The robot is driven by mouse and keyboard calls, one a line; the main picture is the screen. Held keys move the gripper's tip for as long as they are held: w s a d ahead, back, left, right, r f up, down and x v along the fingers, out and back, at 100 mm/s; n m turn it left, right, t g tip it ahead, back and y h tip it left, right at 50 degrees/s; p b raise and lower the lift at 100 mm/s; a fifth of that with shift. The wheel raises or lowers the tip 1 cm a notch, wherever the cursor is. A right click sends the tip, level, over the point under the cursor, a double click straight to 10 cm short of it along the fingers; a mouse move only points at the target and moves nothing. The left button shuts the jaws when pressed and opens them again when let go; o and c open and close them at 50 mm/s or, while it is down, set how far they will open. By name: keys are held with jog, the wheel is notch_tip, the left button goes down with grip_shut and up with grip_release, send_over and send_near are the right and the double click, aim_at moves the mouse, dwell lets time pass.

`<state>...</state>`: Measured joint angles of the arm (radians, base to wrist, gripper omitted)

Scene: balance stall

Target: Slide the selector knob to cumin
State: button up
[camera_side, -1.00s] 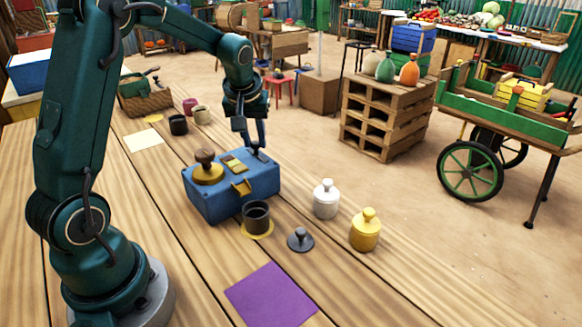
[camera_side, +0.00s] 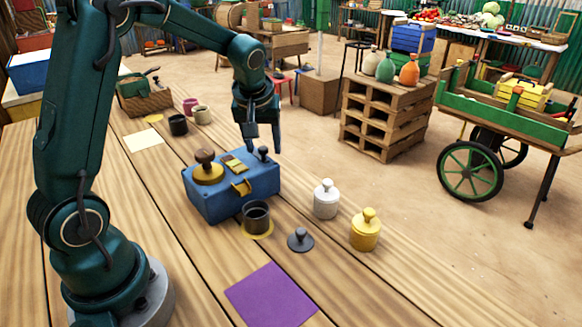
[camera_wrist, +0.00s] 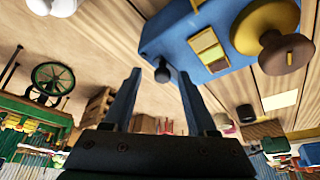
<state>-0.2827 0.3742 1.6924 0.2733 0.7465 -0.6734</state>
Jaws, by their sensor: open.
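The blue box (camera_side: 235,195) stands on the plank table. A small dark knob (camera_side: 263,152) with a rounded top, seemingly the selector knob, stands at its right end beside small yellow and brown swatches (camera_side: 234,163). My gripper (camera_side: 265,146) is open and points down at that end. In the wrist view the dark knob (camera_wrist: 162,74) appears between the fingertips of my gripper (camera_wrist: 160,80), with a gap on each side. I cannot tell how deep it sits between them. No cumin label is readable.
A brown knob on a yellow disc (camera_side: 208,176) tops the box's left end. A dark cup (camera_side: 256,216) stands in front, near a dark lid (camera_side: 300,240), white jar (camera_side: 326,200) and yellow jar (camera_side: 365,231). A purple mat (camera_side: 270,294) lies nearer.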

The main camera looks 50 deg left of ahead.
aim_at(263, 169)
jog(key=shift+v, duration=2.5)
jog(key=shift+d, duration=0.1)
jog(key=s+d+r+m+t+h, duration=0.1)
jog(key=s+d+r+m+t, duration=0.2)
jog(key=s+d+r, duration=0.35)
jog(key=s+d+f+m+h, duration=0.2)
jog(key=s+d+f+m, duration=0.3)
jog(key=s, duration=0.5)
jog(key=shift+d+f+m+g, duration=0.15)
jog(key=shift+d+m+g, duration=0.15)
jog(key=shift+d+m, duration=0.2)
